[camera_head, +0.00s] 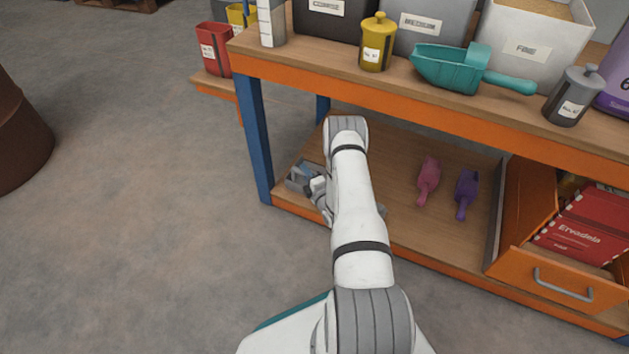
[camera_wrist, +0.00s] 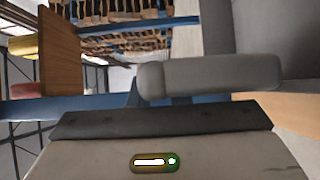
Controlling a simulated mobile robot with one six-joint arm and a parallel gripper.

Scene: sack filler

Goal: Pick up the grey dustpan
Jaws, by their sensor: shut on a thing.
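The grey dustpan (camera_head: 299,178) shows small at the left end of the lower shelf, partly hidden by my gripper and arm. My gripper (camera_head: 318,188) is at its right side, low over the shelf, and is shut on it. In the wrist view a large grey shape with a rounded bar, which looks like the dustpan (camera_wrist: 265,45), fills the upper right close to the camera. The fingertips are not clear there. I cannot tell whether the dustpan touches the shelf.
The lower shelf (camera_head: 400,218) also holds a pink scoop (camera_head: 428,180) and a purple scoop (camera_head: 466,193). An open orange drawer (camera_head: 550,277) with red packets is at right. A blue leg (camera_head: 255,135) stands close left of my gripper. The upper shelf holds bins and a teal scoop (camera_head: 450,70).

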